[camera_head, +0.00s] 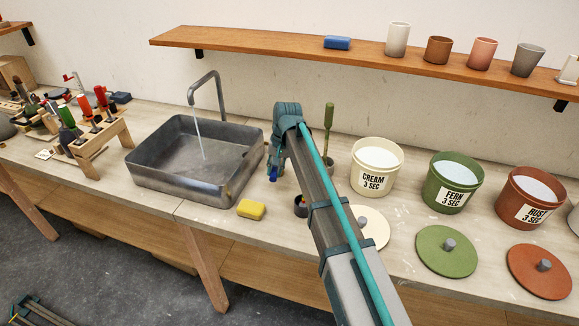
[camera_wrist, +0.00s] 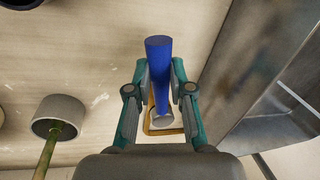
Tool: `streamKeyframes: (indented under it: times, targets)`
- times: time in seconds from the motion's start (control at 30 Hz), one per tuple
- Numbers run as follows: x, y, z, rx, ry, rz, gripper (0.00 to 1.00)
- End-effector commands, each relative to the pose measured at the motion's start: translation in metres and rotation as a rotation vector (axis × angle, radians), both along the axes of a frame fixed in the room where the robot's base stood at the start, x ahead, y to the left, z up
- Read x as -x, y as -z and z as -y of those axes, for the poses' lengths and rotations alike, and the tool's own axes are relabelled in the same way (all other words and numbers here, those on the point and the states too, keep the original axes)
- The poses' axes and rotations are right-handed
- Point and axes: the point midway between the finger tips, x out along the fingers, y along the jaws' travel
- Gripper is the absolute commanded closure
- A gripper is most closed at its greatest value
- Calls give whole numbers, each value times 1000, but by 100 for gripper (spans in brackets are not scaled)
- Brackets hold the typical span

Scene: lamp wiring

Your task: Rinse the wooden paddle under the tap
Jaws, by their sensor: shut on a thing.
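My gripper (camera_wrist: 159,80) is shut on a blue-handled tool (camera_wrist: 158,52) in the wrist view, with a brown, loop-like edge beyond the grip. I cannot tell whether this is the wooden paddle. In the head view my gripper (camera_head: 274,165) is at the right side of the sink, mostly hidden by my arm, with a bit of blue showing. The tap (camera_head: 209,82) arches over the grey sink (camera_head: 150,180), and a thin stream of water falls into it. A green stick (camera_head: 329,116) stands upright behind my arm; it also shows in the wrist view (camera_wrist: 48,150), in a grey holder.
A yellow sponge (camera_head: 251,209) lies in front of the sink. Buckets labelled cream (camera_head: 374,182), fern (camera_head: 451,197) and rust (camera_head: 524,212) stand to the right, with lids in front. A tool rack (camera_head: 98,148) stands left. A shelf (camera_head: 270,52) with cups runs above.

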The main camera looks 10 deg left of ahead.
Motion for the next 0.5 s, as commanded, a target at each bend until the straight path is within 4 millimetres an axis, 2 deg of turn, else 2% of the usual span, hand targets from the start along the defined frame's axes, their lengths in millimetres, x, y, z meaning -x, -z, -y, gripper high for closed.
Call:
streamKeyframes:
  times: [0.27,0.3,0.43,0.5]
  targets:
    - [-1,-1,0,2,-3,3,100]
    - [-1,-1,0,2,-3,3,76]
    - [-1,-1,0,1,-2,2,54]
    - [-1,0,0,1,-2,1,54]
